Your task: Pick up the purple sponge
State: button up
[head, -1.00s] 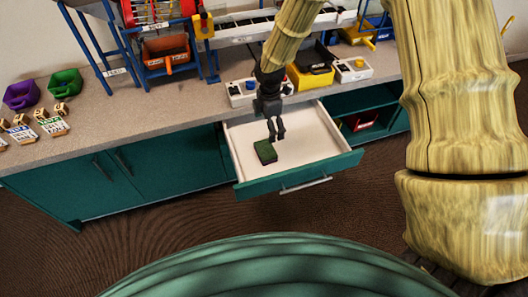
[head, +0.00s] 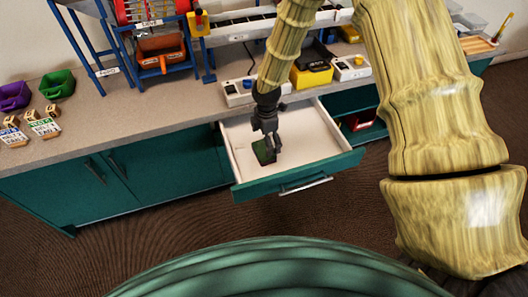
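A small block (head: 261,153), sponge-like, lies in the open white drawer (head: 311,139). It looks dark green on top with a darker side; I see no purple on it. My gripper (head: 271,153) points down into the drawer, right at the block. Its dark fingers cover part of the block's right side. I cannot tell whether they touch it or are closed on it. No other sponge shows.
The drawer has a teal front (head: 297,175) with a metal handle. Above it the grey counter (head: 150,121) carries a power strip, a yellow bin (head: 311,75), racks, and purple (head: 14,96) and green (head: 57,83) bins at left. An open cupboard lies right of the drawer.

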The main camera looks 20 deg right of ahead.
aim_at(264, 152)
jog(key=shift+s+f+p, duration=0.15)
jog(key=shift+f+p, duration=0.15)
jog(key=shift+f, duration=2.25)
jog(key=c, duration=0.4)
